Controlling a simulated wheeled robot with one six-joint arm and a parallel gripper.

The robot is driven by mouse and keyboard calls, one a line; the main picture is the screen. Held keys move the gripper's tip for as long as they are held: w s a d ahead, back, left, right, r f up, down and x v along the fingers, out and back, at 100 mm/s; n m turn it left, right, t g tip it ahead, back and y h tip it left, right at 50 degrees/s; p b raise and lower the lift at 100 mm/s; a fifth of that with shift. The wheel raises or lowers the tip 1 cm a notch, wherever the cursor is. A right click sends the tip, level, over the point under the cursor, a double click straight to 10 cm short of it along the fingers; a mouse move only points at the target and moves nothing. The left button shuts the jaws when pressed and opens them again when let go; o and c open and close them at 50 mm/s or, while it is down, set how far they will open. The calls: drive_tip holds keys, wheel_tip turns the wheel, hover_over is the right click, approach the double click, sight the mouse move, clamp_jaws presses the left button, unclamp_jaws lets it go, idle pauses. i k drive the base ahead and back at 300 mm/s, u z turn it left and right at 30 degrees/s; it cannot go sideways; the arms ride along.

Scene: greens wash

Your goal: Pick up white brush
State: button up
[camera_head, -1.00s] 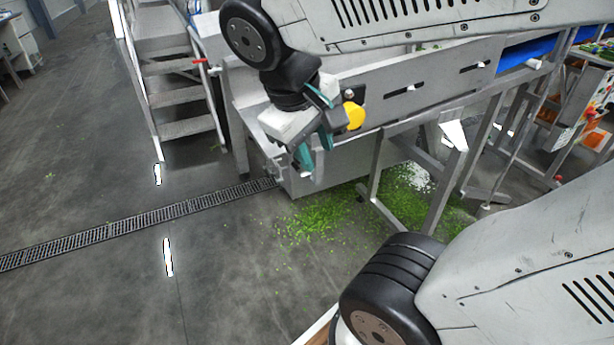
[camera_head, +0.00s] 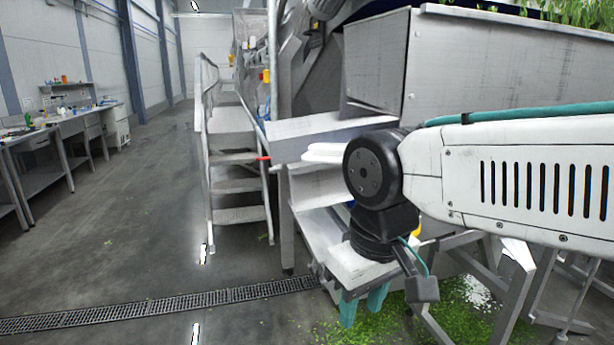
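I cannot clearly make out a white brush. A white, rounded object (camera_head: 325,152) lies on the steel ledge of the machine, just left of my arm's black joint; it is too small and partly covered to tell what it is. My gripper (camera_head: 362,304) hangs down at the lower middle, below and right of that object. Its two teal fingers are apart, with nothing visible between them. It is in front of the machine's lower steel part, above the floor.
The steel washing machine (camera_head: 375,62) with greens on top fills the right. Metal steps (camera_head: 236,172) stand left of it. Workbenches (camera_head: 70,122) line the left wall. A floor drain (camera_head: 160,308) crosses the open floor. Spilled greens (camera_head: 455,325) lie below right.

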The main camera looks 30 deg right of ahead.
sight(321, 152)
drive_tip(key=u, duration=0.95)
drive_tip(key=i, duration=0.9)
drive_tip(key=z, duration=0.5)
